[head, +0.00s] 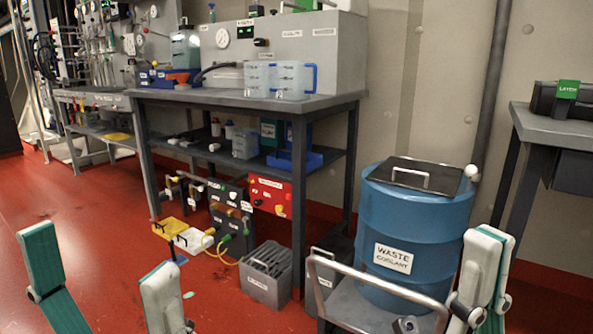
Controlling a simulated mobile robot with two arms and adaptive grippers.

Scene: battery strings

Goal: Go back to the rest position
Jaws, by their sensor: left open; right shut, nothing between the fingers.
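My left gripper (98,252) is at the lower left of the head view. Its two fingers, with teal pads, are spread wide, and only red floor shows between them. My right gripper (488,240) is at the lower right, in front of the blue drum's right side in the picture. Its fingers are together with nothing visible between them. Both grippers point upward in the picture. The rest of both arms is outside the view.
A blue waste coolant drum (415,225) with a black lid (413,172) stands on a cart with a metal handle (375,290). A grey workbench (225,98) carries two clear jugs (275,80). A grey bin (265,275) and battery units (232,205) stand below. Red floor (90,205) is open at left.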

